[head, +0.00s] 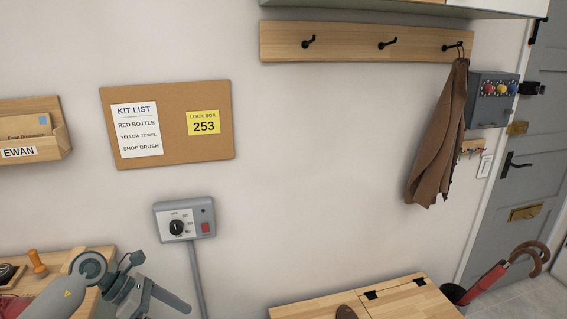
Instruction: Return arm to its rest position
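My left arm (69,291) comes in at the bottom left, in front of a wooden surface. My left gripper (150,298) is at its end, below the wall control box, and is cut off by the bottom edge of the view. Its fingertips are not clear enough to tell whether it is open or shut, and I see nothing held in it. My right arm and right gripper are not in view.
A grey control box (184,219) with a dial and red switch is on the wall. A wooden bench (390,296) stands lower right. A brown cloth (438,135) hangs from a hook rail (355,43).

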